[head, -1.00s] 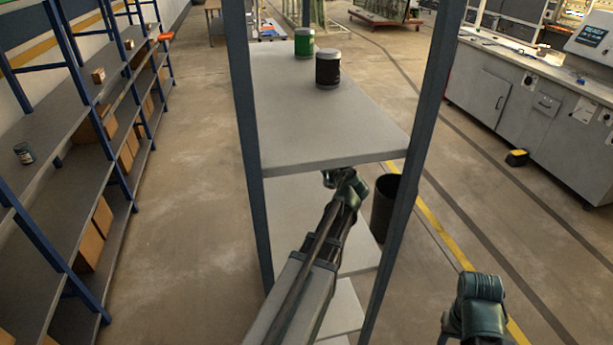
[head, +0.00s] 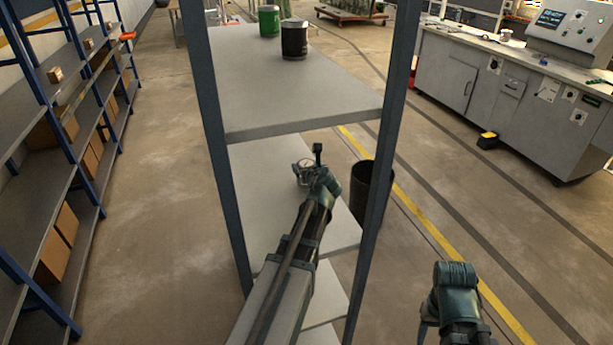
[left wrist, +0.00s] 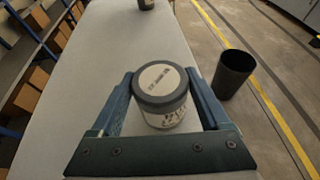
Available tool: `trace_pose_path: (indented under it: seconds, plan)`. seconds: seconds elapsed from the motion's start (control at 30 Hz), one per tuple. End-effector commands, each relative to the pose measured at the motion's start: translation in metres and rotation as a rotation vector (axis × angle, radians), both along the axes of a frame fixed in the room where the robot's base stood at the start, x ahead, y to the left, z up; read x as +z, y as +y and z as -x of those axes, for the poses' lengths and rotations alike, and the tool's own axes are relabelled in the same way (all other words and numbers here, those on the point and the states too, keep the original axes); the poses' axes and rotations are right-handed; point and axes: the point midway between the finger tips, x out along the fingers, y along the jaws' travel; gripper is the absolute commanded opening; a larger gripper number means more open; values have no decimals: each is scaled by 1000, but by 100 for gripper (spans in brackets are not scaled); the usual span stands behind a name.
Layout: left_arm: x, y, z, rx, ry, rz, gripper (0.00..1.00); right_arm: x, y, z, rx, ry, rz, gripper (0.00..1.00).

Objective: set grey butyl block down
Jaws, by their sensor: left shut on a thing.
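The held thing looks like a grey, round-lidded can (left wrist: 161,88) with a pale label on top and printing on its side, not a plain block. In the left wrist view it is upright between the two blue fingers of my left gripper (left wrist: 163,98), which is shut on it. In the head view my left gripper (head: 308,165) is above the middle shelf board (head: 262,160), below the top board, and the can is hardly distinguishable there. I cannot tell whether its base touches the board. Part of my right arm shows at lower right; its jaws do not show.
A green can (head: 269,22) and a black can (head: 294,40) stand on the top board (head: 290,85). Another dark can (left wrist: 147,4) shows at the far end in the left wrist view. Rack posts (head: 211,130) flank my arm. A black bin (head: 371,192) stands right.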

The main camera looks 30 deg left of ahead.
Motion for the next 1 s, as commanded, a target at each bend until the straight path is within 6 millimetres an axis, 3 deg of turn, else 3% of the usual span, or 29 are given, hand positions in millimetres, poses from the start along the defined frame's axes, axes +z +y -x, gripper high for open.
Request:
trace_pose_path:
  seconds: [0.03,0.1,0.5,0.53,0.63,1.0]
  plan:
    - [-13,0,0,0,-1,-1,3,-13,0,0,0,0,0,50]
    - [-18,0,0,0,0,-1,3,-18,0,0,0,0,0,50]
    - [-19,0,0,0,-1,-1,3,-20,0,0,0,0,0,50]
    - [-20,0,0,0,0,0,81,-20,0,0,0,0,0,50]
    - [-18,0,0,0,0,0,99,-18,0,0,0,0,0,50]
    - [-11,-4,5,-1,0,0,100,-11,0,0,0,0,0,50]
